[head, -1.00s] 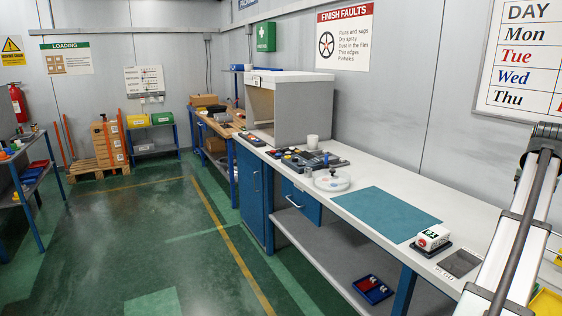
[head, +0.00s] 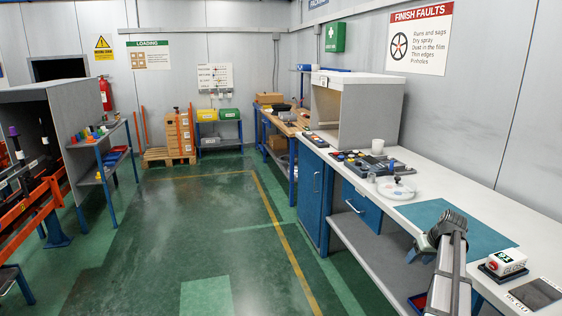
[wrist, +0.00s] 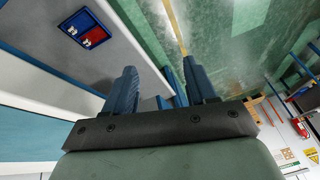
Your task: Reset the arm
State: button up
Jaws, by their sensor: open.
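My gripper shows in the wrist view (wrist: 165,90), with its two blue fingers spread apart and nothing between them. It points over the green floor beside the workbench, clear of any object. In the head view part of my arm rises at the lower right, in front of the bench edge, and my gripper's fingers cannot be made out clearly there.
A blue and red tray (wrist: 87,28) lies on the lower shelf. An orange rack (head: 35,205) stands left. The middle floor is open.

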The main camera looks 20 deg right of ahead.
jog(key=a+f+g+y, duration=0.1)
jog(key=a+f+g, duration=0.2)
jog(key=a+f, duration=1.5)
jog(key=s+a+f+g, duration=0.1)
jog(key=s+a+f, duration=0.3)
jog(key=a+f, duration=0.3)
jog(key=s+a+f+g, duration=0.2)
jog(key=s+a+f, duration=0.2)
jog(key=a+f, duration=0.35)
jog(key=s+a+f+n+g, duration=0.2)
jog(key=s+a+f+g, duration=0.1)
jog(key=s+a+f, duration=0.75)
jog(key=s+a+f+g, duration=0.1)
jog(key=s+a, duration=0.2)
jog(key=s, duration=0.6)
jog(key=s+a+f+g+h, duration=0.1)
jog(key=s+a, duration=0.3)
jog(key=s, duration=0.6)
jog(key=shift+f+n+h, duration=0.3)
jog(key=shift+f+n, duration=0.1)
jog(key=shift+f, duration=0.2)
jog(key=shift+a, duration=0.1)
